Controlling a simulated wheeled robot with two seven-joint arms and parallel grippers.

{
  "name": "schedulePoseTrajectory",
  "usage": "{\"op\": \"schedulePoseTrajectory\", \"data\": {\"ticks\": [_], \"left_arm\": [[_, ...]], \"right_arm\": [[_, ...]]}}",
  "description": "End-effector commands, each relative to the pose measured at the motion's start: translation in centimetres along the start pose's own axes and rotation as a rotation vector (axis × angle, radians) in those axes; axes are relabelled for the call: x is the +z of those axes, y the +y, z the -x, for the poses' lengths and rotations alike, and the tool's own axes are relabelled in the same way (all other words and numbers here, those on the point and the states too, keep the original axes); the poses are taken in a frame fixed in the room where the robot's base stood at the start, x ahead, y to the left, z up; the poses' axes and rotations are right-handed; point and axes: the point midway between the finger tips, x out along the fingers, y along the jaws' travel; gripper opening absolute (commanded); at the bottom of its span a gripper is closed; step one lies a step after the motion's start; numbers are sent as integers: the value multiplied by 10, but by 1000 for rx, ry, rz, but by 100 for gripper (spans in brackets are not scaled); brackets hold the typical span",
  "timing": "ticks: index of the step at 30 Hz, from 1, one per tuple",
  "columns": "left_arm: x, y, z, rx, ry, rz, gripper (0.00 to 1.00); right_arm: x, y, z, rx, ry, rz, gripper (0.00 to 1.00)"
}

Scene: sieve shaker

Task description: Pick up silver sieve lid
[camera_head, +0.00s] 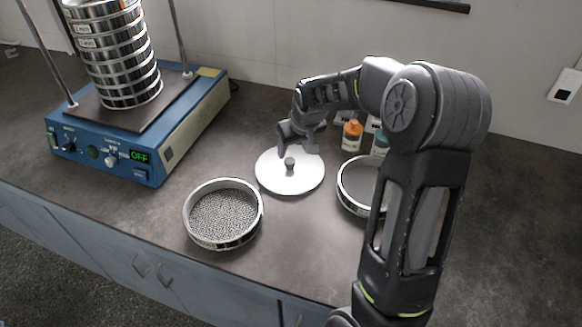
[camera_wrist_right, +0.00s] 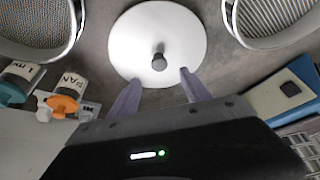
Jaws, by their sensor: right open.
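The silver sieve lid (camera_head: 289,178) is a flat round disc with a dark knob (camera_head: 289,162) at its centre. It lies on the dark counter between two sieves. In the right wrist view the lid (camera_wrist_right: 140,45) is at top centre, with its knob (camera_wrist_right: 159,61) just beyond the fingertips. My right gripper (camera_head: 297,147) is at the lid's far edge in the head view. In the wrist view the right gripper (camera_wrist_right: 158,80) is open, fingers apart and empty, with the knob ahead of the gap between them. My left gripper is not in view.
A sieve with grey granules (camera_head: 224,214) stands left of the lid, and another sieve (camera_head: 353,187) stands right, partly behind my arm. An orange-capped bottle (camera_head: 352,134) is behind. A blue shaker (camera_head: 137,172) with stacked sieves (camera_head: 117,58) stands at left.

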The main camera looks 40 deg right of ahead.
Motion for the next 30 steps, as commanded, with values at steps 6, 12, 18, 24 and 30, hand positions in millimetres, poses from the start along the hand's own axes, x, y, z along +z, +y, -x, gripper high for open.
{"op": "schedulePoseTrajectory", "data": {"ticks": [6, 12, 18, 24, 30], "left_arm": [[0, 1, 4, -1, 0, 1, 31], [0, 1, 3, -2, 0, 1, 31], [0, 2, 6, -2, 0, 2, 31], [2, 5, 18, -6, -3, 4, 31], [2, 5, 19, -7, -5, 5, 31]], "right_arm": [[0, 0, -21, -1, -2, 1, 55], [0, -1, -24, -1, 0, 1, 55], [0, 0, -28, -1, -2, 1, 55], [0, 1, -53, -2, -5, 1, 55], [0, 1, -74, -1, -1, 1, 55]]}}
